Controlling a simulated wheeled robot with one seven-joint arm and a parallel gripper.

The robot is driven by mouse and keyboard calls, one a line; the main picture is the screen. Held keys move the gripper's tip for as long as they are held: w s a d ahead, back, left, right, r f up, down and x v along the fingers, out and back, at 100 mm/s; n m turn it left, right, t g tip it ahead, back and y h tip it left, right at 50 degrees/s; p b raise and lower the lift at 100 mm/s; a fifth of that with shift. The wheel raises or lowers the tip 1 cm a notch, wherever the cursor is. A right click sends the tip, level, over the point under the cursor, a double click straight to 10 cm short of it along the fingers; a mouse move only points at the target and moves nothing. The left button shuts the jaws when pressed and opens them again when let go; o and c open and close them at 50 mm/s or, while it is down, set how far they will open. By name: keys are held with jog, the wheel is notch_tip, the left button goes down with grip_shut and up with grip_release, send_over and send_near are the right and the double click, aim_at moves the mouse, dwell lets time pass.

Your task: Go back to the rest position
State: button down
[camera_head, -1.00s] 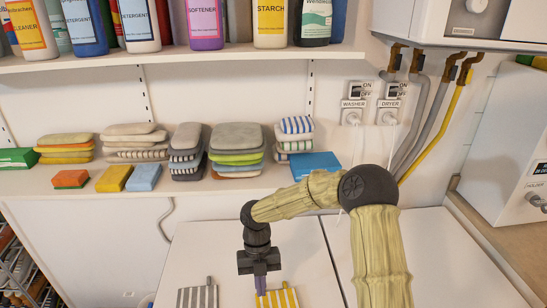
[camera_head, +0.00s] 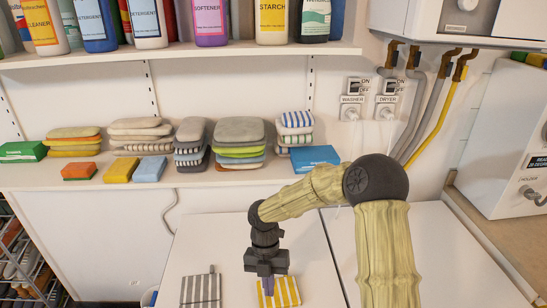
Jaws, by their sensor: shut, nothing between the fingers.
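My gripper (camera_head: 266,284) points straight down at the lower middle of the head view, over the left white surface. It is shut and its fingertips are at or just above the yellow-and-white striped cloth (camera_head: 287,291). I cannot tell whether they touch it. A grey-and-white striped cloth (camera_head: 201,291) with a small loop lies flat to the left of the gripper. My arm reaches in from the lower right, bent at a dark elbow joint.
A white shelf (camera_head: 60,184) behind holds several folded cloth stacks, including a grey-topped one (camera_head: 238,131), sponges and a blue box (camera_head: 315,158). Bottles stand on the upper shelf. A shoe rack (camera_head: 22,262) is at far left. The right white surface (camera_head: 445,250) is clear.

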jog(key=s+d+r+m+t, duration=0.2)
jog(key=d+m, duration=0.3)
jog(key=m, duration=0.6)
jog(key=s+d+r+m+t, duration=0.2)
jog(key=s+d+r+m, duration=0.2)
jog(key=m, duration=0.7)
jog(key=s+d+r+m+t, duration=0.2)
jog(key=s+d+r+m, duration=0.2)
jog(key=d+m, duration=0.3)
jog(key=m, duration=0.4)
jog(key=shift+s+d+m+y, duration=0.25)
jog(key=shift+d+m+y, duration=0.05)
jog(key=shift+m, duration=0.1)
